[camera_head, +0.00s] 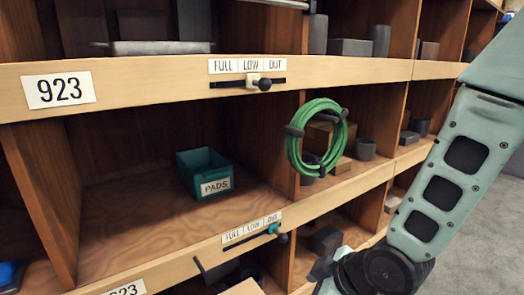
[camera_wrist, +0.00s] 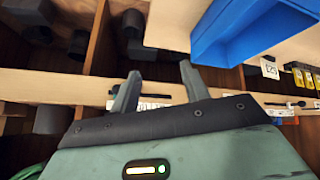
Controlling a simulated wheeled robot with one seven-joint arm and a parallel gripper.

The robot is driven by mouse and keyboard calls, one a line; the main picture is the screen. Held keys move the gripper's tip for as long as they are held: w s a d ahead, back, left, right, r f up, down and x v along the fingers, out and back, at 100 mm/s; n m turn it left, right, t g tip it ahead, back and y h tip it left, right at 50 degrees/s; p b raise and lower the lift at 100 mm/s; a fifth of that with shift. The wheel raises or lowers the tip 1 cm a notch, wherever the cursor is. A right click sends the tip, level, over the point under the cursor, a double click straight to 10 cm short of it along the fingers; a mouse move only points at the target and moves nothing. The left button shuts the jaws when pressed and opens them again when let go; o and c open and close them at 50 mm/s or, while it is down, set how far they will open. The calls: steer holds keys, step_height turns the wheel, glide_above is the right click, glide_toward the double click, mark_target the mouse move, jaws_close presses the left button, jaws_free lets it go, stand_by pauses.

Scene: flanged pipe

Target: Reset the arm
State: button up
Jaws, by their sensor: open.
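My gripper (camera_wrist: 160,68) shows in the wrist view with its two grey-green fingers apart and nothing between them. The fingers point at a pale wooden shelf edge (camera_wrist: 72,90) with white labels, and I cannot tell how far off it is. In the head view my arm comes down the right side in front of the shelving, and its lower end passes out of the bottom of the picture. The fingers cannot be made out there.
Wooden shelving (camera_head: 345,70) fills most of the head view. A teal PADS bin (camera_head: 204,175) sits in one compartment. A coiled green hose (camera_head: 320,138) hangs on the shelf front. A blue bin (camera_wrist: 250,30) is beyond my fingers. Grey floor (camera_head: 490,235) shows at right.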

steer(key=s+d+r+m+g+h, duration=0.2)
steer(key=s+r, duration=0.2)
steer(key=s, duration=0.4)
steer(key=s+d+r+m+g+h, duration=0.2)
steer(key=s+r, duration=0.3)
steer(key=s, duration=0.3)
steer(key=shift+s+d+r+m+g+h, duration=0.15)
steer(key=shift+s+d+m+g+h, duration=0.2)
steer(key=shift+g, duration=0.35)
steer(key=shift+w, duration=0.15)
